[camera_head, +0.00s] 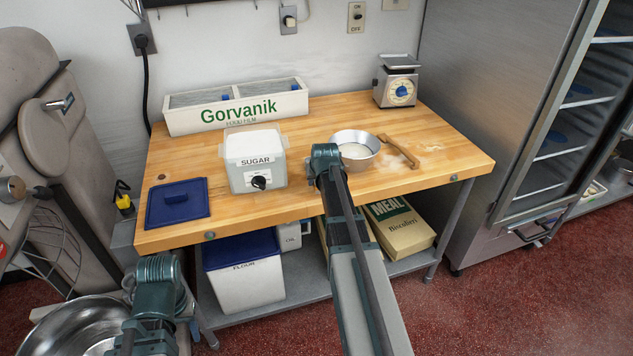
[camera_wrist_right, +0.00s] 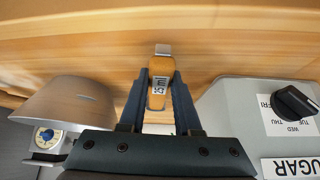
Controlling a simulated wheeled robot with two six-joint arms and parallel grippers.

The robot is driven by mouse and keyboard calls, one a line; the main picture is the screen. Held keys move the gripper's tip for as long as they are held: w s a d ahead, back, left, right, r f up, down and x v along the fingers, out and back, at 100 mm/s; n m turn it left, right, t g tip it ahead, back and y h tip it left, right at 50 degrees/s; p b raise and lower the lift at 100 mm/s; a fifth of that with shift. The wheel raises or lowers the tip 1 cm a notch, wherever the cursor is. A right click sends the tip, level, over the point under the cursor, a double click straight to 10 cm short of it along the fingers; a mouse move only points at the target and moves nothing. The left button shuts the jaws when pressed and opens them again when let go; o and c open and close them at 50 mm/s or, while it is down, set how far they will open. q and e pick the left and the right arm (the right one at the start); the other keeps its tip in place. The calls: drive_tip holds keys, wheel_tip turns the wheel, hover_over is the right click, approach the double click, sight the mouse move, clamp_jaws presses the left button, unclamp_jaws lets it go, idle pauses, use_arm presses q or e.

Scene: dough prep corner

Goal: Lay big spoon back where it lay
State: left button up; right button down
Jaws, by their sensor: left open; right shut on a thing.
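My right gripper (camera_wrist_right: 160,105) is shut on an orange-brown wooden handle with dark lettering and a metal end, apparently the big spoon (camera_wrist_right: 158,88). The handle lies between the two dark fingers, above or near the wooden worktop; I cannot tell if it touches. The spoon's bowl is not visible. In the head view, my right arm reaches over the table's front edge between the sugar bin and the metal bowl, and its wrist hides the fingers and spoon. My left gripper (camera_head: 150,325) is open and low at the left, in front of the table, near a large steel bowl (camera_head: 62,322).
The wooden table (camera_head: 450,160) holds a sugar bin (camera_head: 255,160), a metal bowl of white powder (camera_head: 375,142), a curved wooden piece (camera_head: 400,150), a blue lid (camera_head: 165,213), a Gorvanik box (camera_head: 240,112) and a scale (camera_head: 396,85). A steel fridge (camera_head: 490,120) stands right.

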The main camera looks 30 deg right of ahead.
drive_tip(key=shift+f+b, duration=0.65)
drive_tip(key=shift+b, duration=0.05)
drive_tip(key=c, duration=0.5)
unclamp_jaws()
drive_tip(key=shift+r, duration=0.15)
drive_tip(key=p+v, duration=1.1)
drive_tip(key=v, duration=0.2)
drive_tip(key=shift+s+r+p, duration=0.2)
drive_tip(key=shift+r+p, duration=0.1)
drive_tip(key=shift+p, duration=0.1)
drive_tip(key=shift+a, duration=0.15)
